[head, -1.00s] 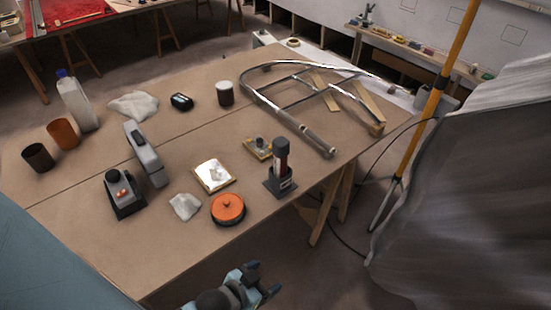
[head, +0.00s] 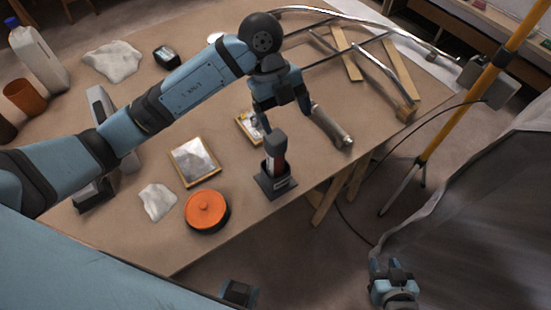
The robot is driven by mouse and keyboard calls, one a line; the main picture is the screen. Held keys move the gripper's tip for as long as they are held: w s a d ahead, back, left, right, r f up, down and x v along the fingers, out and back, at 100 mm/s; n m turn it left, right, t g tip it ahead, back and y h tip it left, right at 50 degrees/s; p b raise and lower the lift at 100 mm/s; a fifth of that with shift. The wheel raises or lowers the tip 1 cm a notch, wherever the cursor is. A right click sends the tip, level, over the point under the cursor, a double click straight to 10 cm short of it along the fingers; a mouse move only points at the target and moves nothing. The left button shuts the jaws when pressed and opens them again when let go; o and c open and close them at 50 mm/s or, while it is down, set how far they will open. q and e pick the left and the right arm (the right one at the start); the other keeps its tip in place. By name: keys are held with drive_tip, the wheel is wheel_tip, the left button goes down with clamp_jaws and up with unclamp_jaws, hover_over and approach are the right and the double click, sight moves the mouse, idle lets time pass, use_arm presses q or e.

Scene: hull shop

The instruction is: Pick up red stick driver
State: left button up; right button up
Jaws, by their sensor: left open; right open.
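The red stick driver (head: 278,149) stands upright in a dark block-shaped holder (head: 284,186) near the front right edge of the workbench. Its upper part is dark with red below, and its lower end is hidden in the holder. My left gripper (head: 282,112) hangs just above the driver, pointing down. Its jaws are open and empty, with the fingers apart on either side above the driver's top. My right gripper (head: 391,264) is open and empty at the bottom right, off the bench near the grey draped sheet.
An orange round tin (head: 207,209), a framed pale tray (head: 194,161) and a crumpled cloth (head: 157,201) lie left of the holder. A small tray (head: 246,129) sits behind it. An orange pole (head: 470,100) stands beyond the bench.

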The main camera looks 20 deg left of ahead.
sight(275, 135)
use_arm(q)
drive_tip(key=w+a+n+t+y, duration=0.1)
drive_tip(key=w+a+n+y, duration=0.1)
drive_tip(key=a+y, duration=0.15)
drive_tip(key=shift+h, duration=0.25)
drive_tip(key=f, duration=0.6)
drive_tip(key=shift+s+d+f, duration=0.15)
drive_tip(key=shift+s+f, duration=0.1)
drive_tip(key=shift+f, duration=0.1)
drive_tip(key=f, duration=0.3)
drive_tip(key=d+f+p, duration=0.1)
drive_tip(key=shift+s+f, duration=0.4)
drive_tip(key=shift+f, duration=0.25)
drive_tip(key=c, duration=0.9)
drive_tip(key=shift+c, duration=0.6)
use_arm(e)
drive_tip(key=shift+s+d+r, duration=0.1)
drive_tip(key=shift+d+r, duration=0.05)
drive_tip(key=shift+r, duration=0.1)
use_arm(q)
drive_tip(key=shift+r, duration=0.1)
